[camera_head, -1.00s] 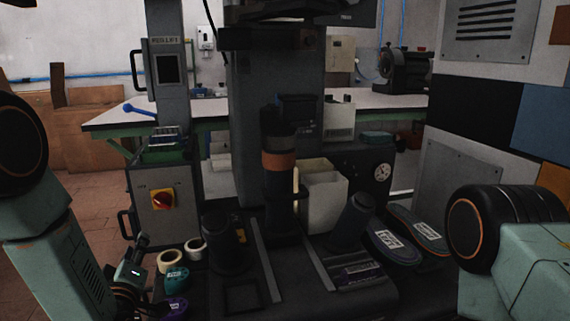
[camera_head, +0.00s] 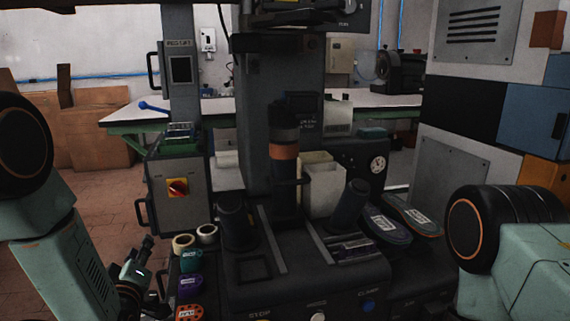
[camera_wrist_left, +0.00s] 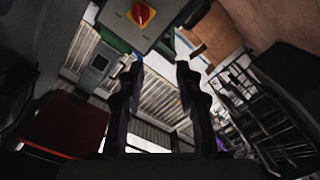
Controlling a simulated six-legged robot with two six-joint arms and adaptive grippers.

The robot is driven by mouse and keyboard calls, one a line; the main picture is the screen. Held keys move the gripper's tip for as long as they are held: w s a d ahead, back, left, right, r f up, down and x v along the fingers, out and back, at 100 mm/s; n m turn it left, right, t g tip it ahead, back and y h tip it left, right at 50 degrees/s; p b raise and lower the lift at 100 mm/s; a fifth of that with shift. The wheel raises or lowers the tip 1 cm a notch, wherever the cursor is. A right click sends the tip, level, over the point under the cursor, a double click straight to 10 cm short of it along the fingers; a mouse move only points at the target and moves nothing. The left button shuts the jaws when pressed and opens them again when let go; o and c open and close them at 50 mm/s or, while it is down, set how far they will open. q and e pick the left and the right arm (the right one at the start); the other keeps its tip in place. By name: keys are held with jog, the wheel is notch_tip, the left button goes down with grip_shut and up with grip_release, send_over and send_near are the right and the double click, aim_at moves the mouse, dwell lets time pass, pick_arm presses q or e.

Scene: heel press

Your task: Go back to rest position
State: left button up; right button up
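My left gripper (camera_head: 136,272) shows at the lower left of the head view, beside the press base and the tape rolls. In the left wrist view its two dark fingers (camera_wrist_left: 160,85) stand apart with a clear gap and nothing between them. My right arm shows at the right of the head view, but its gripper is out of the frame. The heel press (camera_head: 265,120) stands upright in the middle, with its dark base (camera_head: 300,290) in front.
A control box with a red knob (camera_head: 177,188) stands at the left, a cabinet wall (camera_head: 455,165) at the right. A workbench (camera_head: 390,101) is behind. The floor (camera_head: 105,190) at the left is open.

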pick_arm(q)
jog(key=s+d+f+m+g+h+p, duration=0.1)
jog(key=s+d+f+m+g+h, duration=0.25)
jog(key=s+f, duration=0.55)
jog(key=s+d+f+m+g+p, duration=0.1)
jog(key=s+d+f+m+g, duration=0.1)
jog(key=s+f+m+g, duration=0.35)
jog(key=s+d+f+m+g+p, duration=0.1)
jog(key=s+g, duration=0.3)
jog(key=s, duration=0.9)
jog(key=s+d+f+g+p, duration=0.2)
jog(key=s+f+g+p, duration=0.1)
jog(key=s, duration=1.1)
jog(key=shift+d+f+m+g+h, duration=0.15)
jog(key=shift+f+m+g+h, duration=0.3)
jog(key=shift+f, duration=0.2)
jog(key=shift+w, duration=0.1)
